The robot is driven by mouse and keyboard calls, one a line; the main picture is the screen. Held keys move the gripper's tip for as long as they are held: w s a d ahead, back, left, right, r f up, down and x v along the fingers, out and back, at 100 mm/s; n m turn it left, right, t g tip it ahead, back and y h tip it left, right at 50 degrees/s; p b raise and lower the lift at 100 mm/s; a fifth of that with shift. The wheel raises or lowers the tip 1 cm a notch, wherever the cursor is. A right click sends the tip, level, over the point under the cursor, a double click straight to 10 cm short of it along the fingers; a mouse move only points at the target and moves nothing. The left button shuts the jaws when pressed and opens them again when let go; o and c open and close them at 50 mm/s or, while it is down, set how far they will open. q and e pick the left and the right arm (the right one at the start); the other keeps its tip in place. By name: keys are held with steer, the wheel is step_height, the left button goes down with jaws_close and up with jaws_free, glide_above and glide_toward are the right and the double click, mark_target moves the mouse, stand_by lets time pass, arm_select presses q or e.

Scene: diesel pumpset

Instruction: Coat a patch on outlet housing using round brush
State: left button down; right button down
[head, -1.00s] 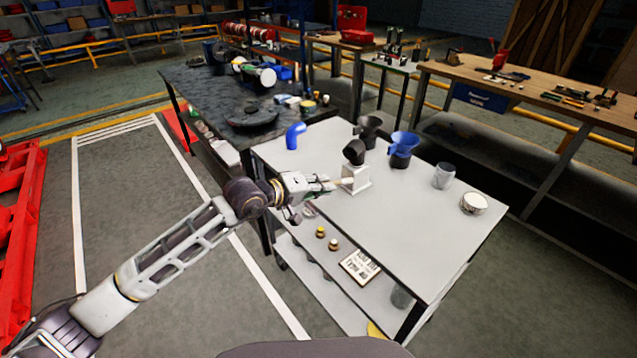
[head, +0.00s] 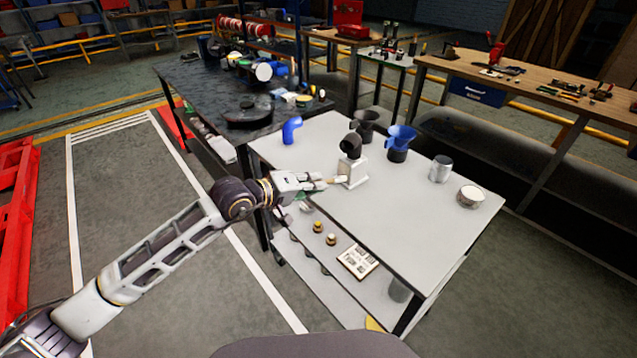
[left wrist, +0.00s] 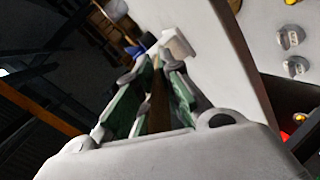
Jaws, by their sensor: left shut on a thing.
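A black elbow (head: 350,146) stands on a white block (head: 354,170) on the white table; I take this to be the outlet housing, but cannot be sure. My left gripper (head: 322,182) is shut on the round brush (head: 340,180), just left of the white block. The brush's pale end points at the block's left side; I cannot tell whether it touches. In the left wrist view the brown brush handle (left wrist: 157,98) lies between the green-padded fingers, with the white block (left wrist: 178,45) beyond. No coated patch can be made out. My right gripper is not in view.
A blue elbow (head: 291,130), a dark funnel-like part (head: 366,122), a blue funnel-like part (head: 400,138), a grey cup (head: 441,168) and a round tin (head: 471,195) stand on the white table (head: 400,225). Its right front is clear. A dark bench (head: 190,85) stands behind.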

arm_select(q)
steer(key=shift+s+a+b, duration=0.3)
steer(key=shift+s+a, duration=0.3)
steer(key=shift+a, duration=0.2)
steer(key=shift+s+a+b, duration=0.3)
steer(key=shift+s+a, duration=0.25)
steer(key=shift+a, duration=0.2)
steer(key=shift+s+a+b, duration=0.35)
steer(key=shift+s+a, duration=0.1)
steer(key=shift+a, duration=0.2)
steer(key=shift+s+a+b, duration=0.3)
steer(key=shift+s+a, duration=0.1)
steer(key=shift+a, duration=0.2)
steer(key=shift+r, duration=0.1)
